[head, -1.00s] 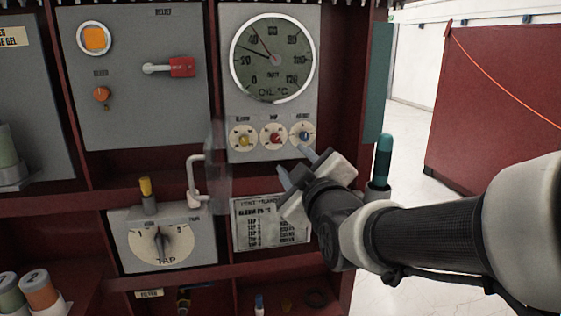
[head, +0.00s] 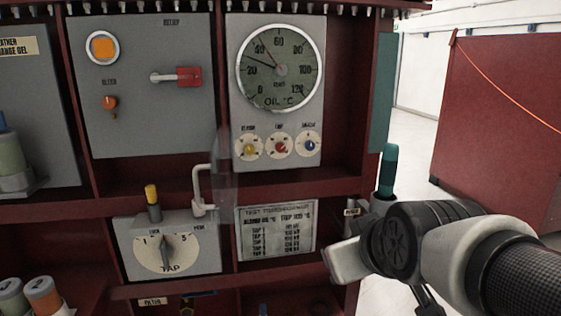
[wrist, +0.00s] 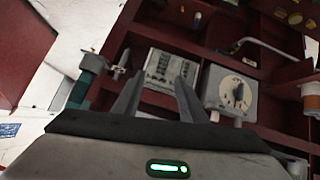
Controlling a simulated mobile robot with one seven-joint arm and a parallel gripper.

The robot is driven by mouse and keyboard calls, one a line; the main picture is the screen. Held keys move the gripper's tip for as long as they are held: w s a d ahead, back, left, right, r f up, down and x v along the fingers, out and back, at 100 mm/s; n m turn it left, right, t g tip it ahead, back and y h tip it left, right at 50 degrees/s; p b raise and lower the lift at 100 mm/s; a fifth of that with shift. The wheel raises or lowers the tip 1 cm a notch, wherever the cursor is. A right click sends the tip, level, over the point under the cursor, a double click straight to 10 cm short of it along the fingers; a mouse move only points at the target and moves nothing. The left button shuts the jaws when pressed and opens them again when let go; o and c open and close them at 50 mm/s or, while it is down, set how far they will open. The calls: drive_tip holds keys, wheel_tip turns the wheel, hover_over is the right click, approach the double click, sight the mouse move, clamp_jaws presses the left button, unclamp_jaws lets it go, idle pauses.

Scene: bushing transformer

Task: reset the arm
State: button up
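My gripper (head: 345,255) is at the lower right in the head view, in front of the right side of the red cabinet and beside the alarm placard (head: 276,232). Its fingers are mostly hidden there. In the wrist view my gripper (wrist: 155,95) shows two grey fingers spread apart with nothing between them. The placard (wrist: 168,67) and the tap dial box (wrist: 230,93) lie beyond the fingers. I see no contact with either.
The red cabinet holds an oil gauge (head: 280,66), three small knobs, a red relief handle (head: 188,77) and a clear hinged cover (head: 222,180). A teal-handled tool (head: 388,170) stands close behind my wrist. White floor (head: 405,165) is open to the right.

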drive_tip(key=s+d+f+m+g+h+p, duration=0.1)
drive_tip(key=s+d+m+g+p, duration=0.2)
drive_tip(key=s, duration=0.8)
wheel_tip(320, 180, up, 24)
drive_tip(key=m+g+p, duration=0.1)
drive_tip(key=p, duration=2.2)
drive_tip(key=shift+a, duration=0.25)
